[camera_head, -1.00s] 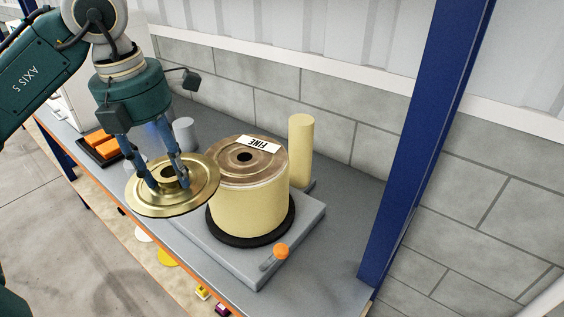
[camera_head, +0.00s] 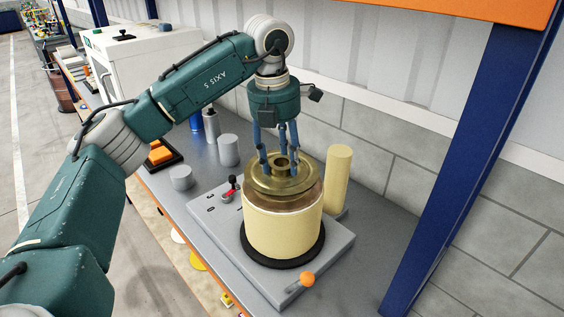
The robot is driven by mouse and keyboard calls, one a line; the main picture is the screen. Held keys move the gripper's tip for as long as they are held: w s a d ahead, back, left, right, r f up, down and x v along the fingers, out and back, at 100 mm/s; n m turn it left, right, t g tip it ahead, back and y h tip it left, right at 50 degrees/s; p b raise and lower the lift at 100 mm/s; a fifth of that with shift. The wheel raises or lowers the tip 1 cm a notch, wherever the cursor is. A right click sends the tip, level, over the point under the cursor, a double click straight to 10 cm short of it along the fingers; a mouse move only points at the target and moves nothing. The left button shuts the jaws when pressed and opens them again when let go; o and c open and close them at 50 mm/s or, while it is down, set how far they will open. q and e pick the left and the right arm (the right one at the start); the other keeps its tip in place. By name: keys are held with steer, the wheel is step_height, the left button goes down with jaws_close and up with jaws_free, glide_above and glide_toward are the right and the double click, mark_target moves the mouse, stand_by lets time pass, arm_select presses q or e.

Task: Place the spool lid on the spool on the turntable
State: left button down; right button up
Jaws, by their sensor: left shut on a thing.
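The brass spool lid (camera_head: 258,183) is over the top of the cream spool (camera_head: 283,231) and covers most of its brown top face. I cannot tell whether the lid touches the spool or hangs just above it. My left gripper (camera_head: 279,164) points down, its blue fingers shut on the lid's raised centre hub. The spool stands upright on the black turntable disc (camera_head: 282,260), on a grey base plate (camera_head: 336,249). The spool's label is hidden. My right gripper is not in view.
A cream cylinder (camera_head: 337,178) stands behind the spool. A red-tipped lever (camera_head: 231,186) and an orange knob (camera_head: 307,279) are on the base. Grey cylinders (camera_head: 229,150) and an orange-filled tray (camera_head: 160,155) are left. A blue post (camera_head: 470,160) rises at right.

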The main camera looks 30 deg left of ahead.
mark_target(281, 162)
arm_select(q)
steer(key=shift+w, duration=0.25)
steer(key=shift+f+p, duration=0.4)
step_height(281, 162, down, 2)
steer(key=shift+f+p, duration=0.1)
steer(key=shift+p, duration=0.45)
steer(key=shift+f, duration=0.25)
steer(key=c, duration=1.4)
jaws_free()
steer(key=shift+f, duration=0.2)
steer(key=o, duration=0.5)
steer(key=shift+s, duration=0.1)
steer(key=shift+r, duration=0.1)
